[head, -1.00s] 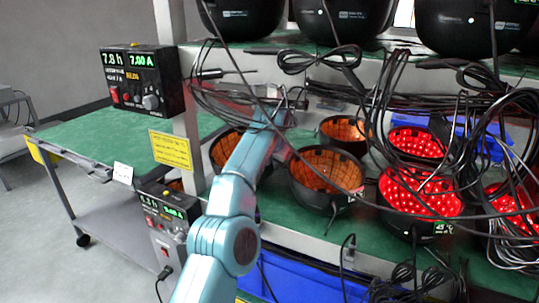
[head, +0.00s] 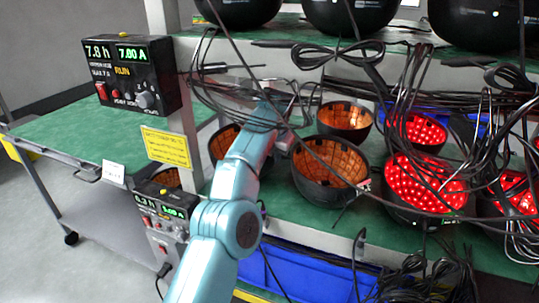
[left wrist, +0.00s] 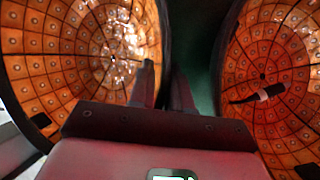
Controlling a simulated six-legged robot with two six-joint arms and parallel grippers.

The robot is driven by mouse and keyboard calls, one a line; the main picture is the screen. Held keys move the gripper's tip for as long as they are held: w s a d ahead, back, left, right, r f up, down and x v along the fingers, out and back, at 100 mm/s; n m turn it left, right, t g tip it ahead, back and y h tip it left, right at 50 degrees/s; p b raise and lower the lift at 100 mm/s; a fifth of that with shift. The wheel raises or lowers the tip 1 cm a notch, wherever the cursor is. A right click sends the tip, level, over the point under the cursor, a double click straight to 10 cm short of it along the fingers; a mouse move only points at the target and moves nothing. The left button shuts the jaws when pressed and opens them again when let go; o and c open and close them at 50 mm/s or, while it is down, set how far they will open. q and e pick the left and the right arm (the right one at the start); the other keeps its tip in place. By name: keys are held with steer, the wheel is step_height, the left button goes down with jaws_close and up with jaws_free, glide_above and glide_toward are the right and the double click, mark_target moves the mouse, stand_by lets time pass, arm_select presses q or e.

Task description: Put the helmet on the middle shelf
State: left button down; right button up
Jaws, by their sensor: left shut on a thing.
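The helmet is a black shell with an orange tiled lining. It shows at the left in the left wrist view (left wrist: 85,50) and partly behind my arm in the head view (head: 222,143). My left gripper (head: 284,138) is shut on its rim, the fingers (left wrist: 163,82) on either side of the dark edge. The helmet is at the left end of the green middle shelf (head: 290,212), open side facing me. I cannot tell whether it rests on the shelf. My right gripper is not in view.
Another orange-lined helmet (head: 330,172) stands just right of the held one, with one more (head: 345,118) behind. Red-lit helmets (head: 425,185) stand farther right. Loose black cables (head: 225,95) hang across the front. A rack post with a control box (head: 130,78) borders the left.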

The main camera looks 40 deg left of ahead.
arm_select(q)
steer(key=shift+w+f, duration=0.15)
steer(key=shift+s+d, duration=0.2)
steer(key=shift+s, duration=0.1)
steer(key=c, duration=1.1)
jaws_free()
steer(key=shift+w+f, duration=0.2)
steer(key=shift+w, duration=0.1)
steer(key=shift+o, duration=0.2)
steer(key=shift+s+r, duration=0.25)
steer(key=shift+w, duration=0.15)
steer(key=s+d+r+b, duration=0.2)
steer(key=s+d+b, duration=0.5)
steer(key=b, duration=0.8)
steer(key=s, duration=0.3)
steer(key=shift+s+d+r, duration=0.3)
steer(key=shift+s+d, duration=0.05)
steer(key=shift+s, duration=0.05)
